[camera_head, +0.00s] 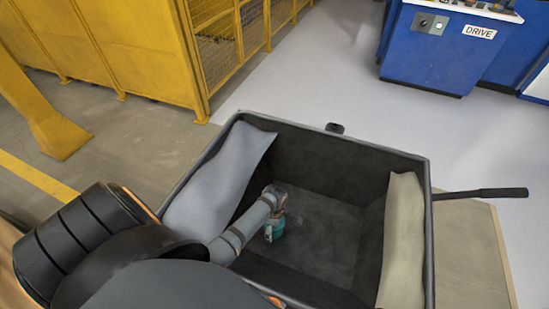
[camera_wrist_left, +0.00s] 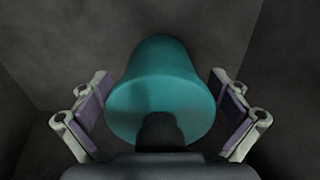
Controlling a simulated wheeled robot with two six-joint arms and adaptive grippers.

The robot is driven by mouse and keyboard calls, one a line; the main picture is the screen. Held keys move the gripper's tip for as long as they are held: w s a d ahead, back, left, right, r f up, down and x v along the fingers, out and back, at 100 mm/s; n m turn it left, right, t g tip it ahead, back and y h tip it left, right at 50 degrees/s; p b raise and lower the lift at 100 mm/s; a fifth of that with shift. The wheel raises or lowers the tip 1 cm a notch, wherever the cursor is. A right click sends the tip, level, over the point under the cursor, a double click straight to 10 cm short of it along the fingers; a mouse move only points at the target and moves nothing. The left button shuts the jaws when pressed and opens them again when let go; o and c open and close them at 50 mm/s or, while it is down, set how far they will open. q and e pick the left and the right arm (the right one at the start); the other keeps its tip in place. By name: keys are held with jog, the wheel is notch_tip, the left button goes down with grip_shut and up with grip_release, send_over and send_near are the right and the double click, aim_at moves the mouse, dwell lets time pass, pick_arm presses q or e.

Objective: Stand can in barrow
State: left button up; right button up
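The teal can (camera_head: 278,227) is inside the dark barrow (camera_head: 392,152), near the middle of its floor. It also shows in the left wrist view (camera_wrist_left: 160,85), with a dark narrow part at its near end. My left gripper (camera_head: 272,218) reaches down into the barrow at the can. In the left wrist view its fingers (camera_wrist_left: 160,112) stand spread on either side of the can, with a gap on both sides. The head view is too small to tell whether the can stands flat on the floor. My right gripper is not in view.
A grey sack or sheet (camera_head: 218,180) lies along the barrow's left wall, and a beige one (camera_head: 402,240) along its right wall. A black handle (camera_head: 480,194) sticks out at right. Yellow fencing (camera_head: 225,50) and a blue drive cabinet (camera_head: 440,50) stand behind.

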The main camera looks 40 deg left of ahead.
pick_arm(q)
jog(key=shift+r, duration=0.4)
notch_tip(320, 180, up, 11)
jog(key=p, duration=0.4)
jog(key=shift+r, duration=0.2)
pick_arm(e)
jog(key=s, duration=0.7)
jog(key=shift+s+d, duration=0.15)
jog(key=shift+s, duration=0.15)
